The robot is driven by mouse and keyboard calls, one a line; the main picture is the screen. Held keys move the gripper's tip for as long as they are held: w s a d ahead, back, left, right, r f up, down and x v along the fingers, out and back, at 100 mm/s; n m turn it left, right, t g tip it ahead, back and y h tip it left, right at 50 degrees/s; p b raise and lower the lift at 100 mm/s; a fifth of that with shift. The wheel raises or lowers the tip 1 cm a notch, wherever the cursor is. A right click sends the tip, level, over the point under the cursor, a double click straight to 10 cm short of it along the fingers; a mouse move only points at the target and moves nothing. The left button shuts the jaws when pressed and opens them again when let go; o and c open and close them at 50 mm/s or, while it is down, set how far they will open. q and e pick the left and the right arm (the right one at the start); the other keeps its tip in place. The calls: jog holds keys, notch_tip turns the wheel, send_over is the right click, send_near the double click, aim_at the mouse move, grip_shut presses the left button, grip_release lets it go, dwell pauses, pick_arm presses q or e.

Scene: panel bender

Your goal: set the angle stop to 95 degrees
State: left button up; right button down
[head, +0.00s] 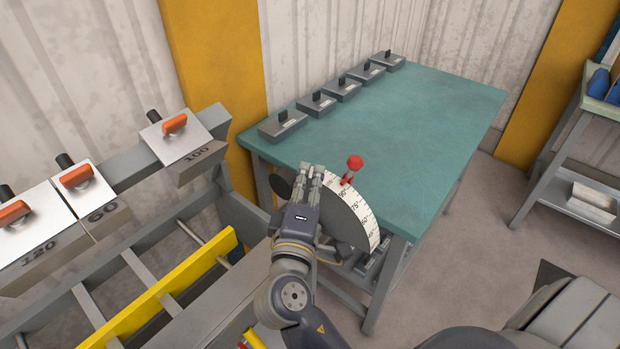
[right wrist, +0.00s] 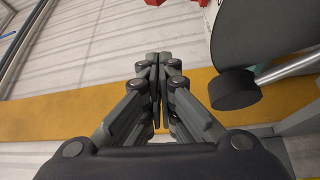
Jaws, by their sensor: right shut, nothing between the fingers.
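The angle stop is a grey disc (head: 345,222) with a white degree scale on its rim, beside the teal table. I can make out marks near 90, 75, 60 and 45. A red ball-topped stop pin (head: 355,162) stands at the upper end of the visible scale, near the 90 mark; its exact reading is unclear. My right gripper (head: 312,172) is shut and empty, just left of the pin and apart from it. In the right wrist view its fingers (right wrist: 158,60) are together, with the disc (right wrist: 262,35) and a black knob (right wrist: 234,89) to the right. My left gripper is out of view.
The teal table (head: 420,120) carries several grey blocks with black handles along its back edge. At left, a machine beam holds steel tools marked 100 (head: 185,145), 60 and 120. A yellow bar (head: 170,290) lies below them. A shelf (head: 575,150) stands at right.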

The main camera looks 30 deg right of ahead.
jog(key=x, duration=0.2)
jog(key=p+x, duration=0.1)
jog(key=x, duration=0.1)
jog(key=p+x, duration=0.1)
jog(key=x, duration=0.1)
jog(key=shift+w+r, duration=0.1)
jog(key=shift+r, duration=0.2)
jog(key=s+d, duration=0.1)
jog(key=s+f+p, duration=0.1)
jog(key=shift+s+d, duration=0.25)
jog(key=shift+d, duration=0.15)
jog(key=shift+s+d, duration=0.2)
jog(key=shift+s, duration=0.3)
jog(key=shift+w+f, duration=0.1)
jog(key=shift+f, duration=0.05)
jog(key=shift+s+d+f+b, duration=0.2)
jog(key=shift+s+d+b, duration=0.1)
jog(key=shift+s+b, duration=0.2)
jog(key=shift+r, duration=0.15)
jog(key=shift+w, duration=0.1)
